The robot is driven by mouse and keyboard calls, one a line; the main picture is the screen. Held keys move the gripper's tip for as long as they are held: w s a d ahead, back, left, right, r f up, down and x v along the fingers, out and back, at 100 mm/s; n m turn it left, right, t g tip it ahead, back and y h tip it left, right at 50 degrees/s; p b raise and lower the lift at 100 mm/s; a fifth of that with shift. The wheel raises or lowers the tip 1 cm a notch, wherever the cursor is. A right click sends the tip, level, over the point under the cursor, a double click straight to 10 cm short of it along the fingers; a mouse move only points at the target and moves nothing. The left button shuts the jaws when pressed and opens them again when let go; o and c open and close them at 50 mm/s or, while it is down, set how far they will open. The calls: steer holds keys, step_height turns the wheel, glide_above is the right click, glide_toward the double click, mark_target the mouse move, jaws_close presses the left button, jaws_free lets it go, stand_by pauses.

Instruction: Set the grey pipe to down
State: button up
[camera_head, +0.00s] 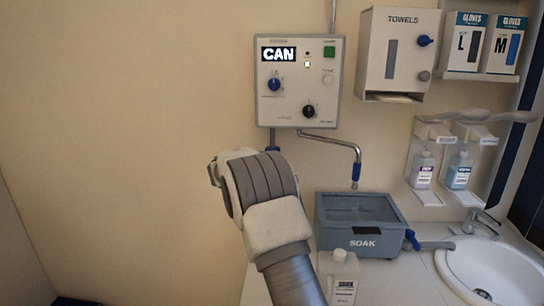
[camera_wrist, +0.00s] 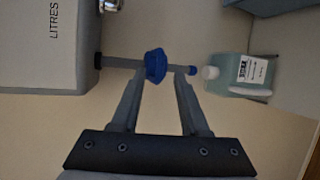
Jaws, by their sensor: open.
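In the wrist view a grey pipe (camera_wrist: 122,65) runs out of a pale panel on the left. It carries a blue knob (camera_wrist: 155,66) and ends in a blue tip. My gripper (camera_wrist: 158,84) is open and empty, with its fingers on either side of the blue knob; I cannot tell whether they touch it. In the head view my arm hides most of this place; a bit of blue shows below the CAN panel (camera_head: 291,95). Another grey pipe (camera_head: 438,245) sticks out level to the right from the SOAK tub (camera_head: 331,227), with a blue joint.
A chrome spout (camera_head: 340,143) comes from under the panel and bends down over the tub. A sink (camera_head: 490,272) is at right.

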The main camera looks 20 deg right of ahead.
mark_target(272, 143)
steer(key=shift+p+x, duration=0.75)
steer(key=shift+x, duration=2.4)
jaws_close()
steer(key=shift+f, duration=0.2)
